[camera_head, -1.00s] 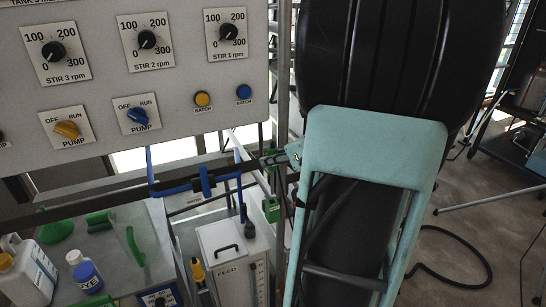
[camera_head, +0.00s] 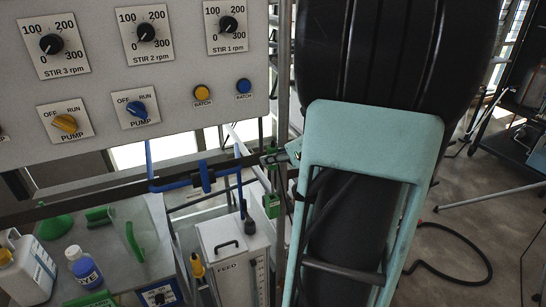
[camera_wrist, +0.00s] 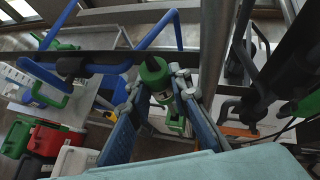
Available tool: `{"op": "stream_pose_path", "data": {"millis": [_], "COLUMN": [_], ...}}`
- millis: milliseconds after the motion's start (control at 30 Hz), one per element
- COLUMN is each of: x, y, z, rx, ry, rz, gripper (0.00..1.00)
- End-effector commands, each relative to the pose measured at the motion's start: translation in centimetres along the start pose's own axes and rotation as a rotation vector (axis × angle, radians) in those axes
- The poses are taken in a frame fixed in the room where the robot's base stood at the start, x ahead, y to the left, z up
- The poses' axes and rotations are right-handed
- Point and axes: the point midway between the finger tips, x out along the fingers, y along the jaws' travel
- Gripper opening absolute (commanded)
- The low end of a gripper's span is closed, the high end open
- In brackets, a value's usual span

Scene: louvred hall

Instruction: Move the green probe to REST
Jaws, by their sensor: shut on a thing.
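In the head view my gripper (camera_head: 268,158) is small and partly hidden by my own arm. Green parts that look like the probe (camera_head: 271,174) show just above and below its fingers. A green block with a pale label (camera_head: 271,206) sits below the gripper; it seems to show in the wrist view too (camera_wrist: 175,122). I cannot read its label or find the word REST.
Blue pipework (camera_head: 200,182) runs close left of my gripper, and a vertical metal post (camera_head: 283,90) stands beside it. A white FEED box (camera_head: 222,242) stands below. A control panel (camera_head: 190,105) is up left. Bottles, including LYE (camera_head: 86,270), stand on the bench.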

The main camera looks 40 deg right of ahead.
Motion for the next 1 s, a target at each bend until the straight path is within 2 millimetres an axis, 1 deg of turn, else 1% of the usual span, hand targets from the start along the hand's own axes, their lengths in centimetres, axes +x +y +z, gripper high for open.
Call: {"op": "stream_pose_path", "data": {"millis": [467,1000], "x": [0.0,1.1], "y": [0.0,0.1], "z": [0.0,-1.6], "rx": [0.001,0.001], "ry": [0.0,0.0], "rz": [0.002,0.003], "gripper": [0.0,0.0]}}
